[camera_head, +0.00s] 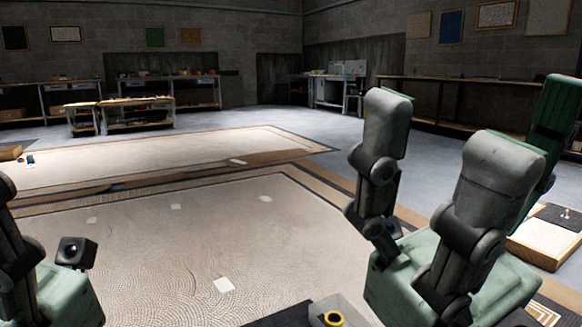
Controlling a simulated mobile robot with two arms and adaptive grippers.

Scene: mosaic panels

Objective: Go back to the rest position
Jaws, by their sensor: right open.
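My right gripper (448,130) is large in the right foreground. Its grey and green fingers point up and stand apart, with nothing between them. Its pale green body is below, at the bottom edge. My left gripper (12,235) is at the lower left, mostly cut off by the frame. One dark jointed finger and part of its green body show; its fingertips are hidden. I see nothing held in the visible part.
A large pale mosaic panel (190,250) lies on the floor ahead, with small white pieces on it. Workbenches (140,112) line the back wall. Grey floor beyond the panels is clear.

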